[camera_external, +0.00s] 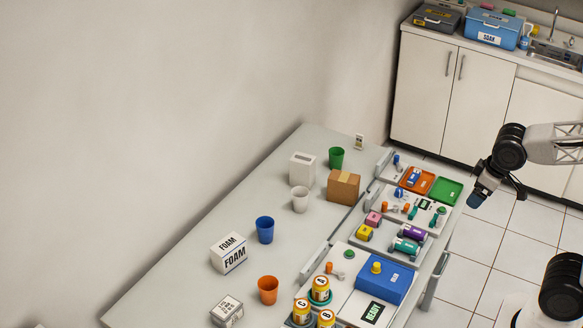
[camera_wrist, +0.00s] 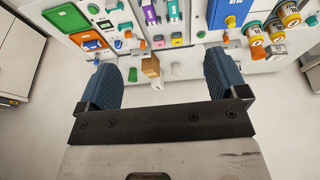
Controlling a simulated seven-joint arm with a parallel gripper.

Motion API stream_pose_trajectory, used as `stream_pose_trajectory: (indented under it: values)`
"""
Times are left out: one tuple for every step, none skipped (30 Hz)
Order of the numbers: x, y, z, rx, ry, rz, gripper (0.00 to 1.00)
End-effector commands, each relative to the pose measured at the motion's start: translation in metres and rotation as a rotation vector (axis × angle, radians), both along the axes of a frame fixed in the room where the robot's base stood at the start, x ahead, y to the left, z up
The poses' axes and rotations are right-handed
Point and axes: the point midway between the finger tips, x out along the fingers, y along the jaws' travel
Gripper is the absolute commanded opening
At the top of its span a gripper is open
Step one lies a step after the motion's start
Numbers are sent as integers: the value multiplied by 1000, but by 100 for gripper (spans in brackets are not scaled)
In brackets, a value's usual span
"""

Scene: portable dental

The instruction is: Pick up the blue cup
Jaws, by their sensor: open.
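The blue cup (camera_external: 265,229) stands upright on the grey table in the external view, between a white foam box and a white cup. I cannot make it out in the wrist view. My gripper (camera_external: 480,195) is at the right of the external view, beyond the table's right edge and well away from the cup. In the wrist view my gripper (camera_wrist: 163,82) shows two blue-padded fingers spread wide with nothing held between them.
The table (camera_external: 190,270) also carries a green cup (camera_external: 336,158), a white cup (camera_external: 299,199), an orange cup (camera_external: 268,290), a cardboard box (camera_external: 343,186) and a foam box (camera_external: 229,253). Trays with small items and a blue box (camera_external: 383,278) fill its right side.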

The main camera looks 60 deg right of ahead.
Motion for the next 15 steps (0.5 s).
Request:
stream_pose_trajectory:
  values:
    - [14, 0, -1, -8, -14, 3, 91]
    - [23, -1, -2, -13, -25, 5, 91]
    - [35, -1, -2, -18, -42, 8, 91]
    - [45, -1, -3, -23, -56, 9, 91]
    - [55, -1, -3, -28, -70, 12, 91]
    - [68, -1, -4, -34, -89, 15, 91]
    - [78, -1, -5, -38, -103, 19, 91]
    - [88, -1, -6, -43, -117, 22, 91]
    - [101, 0, -7, -47, -137, 26, 91]
    - [111, 0, -9, -49, -150, 30, 91]
    - [121, 1, -10, -54, -164, 34, 91]
    - [134, 1, -12, -57, -183, 40, 91]
    - [144, 2, -14, -59, -196, 44, 91]
    - [154, 3, -15, -61, -212, 49, 91]
    - [167, 4, -18, -63, -230, 55, 91]
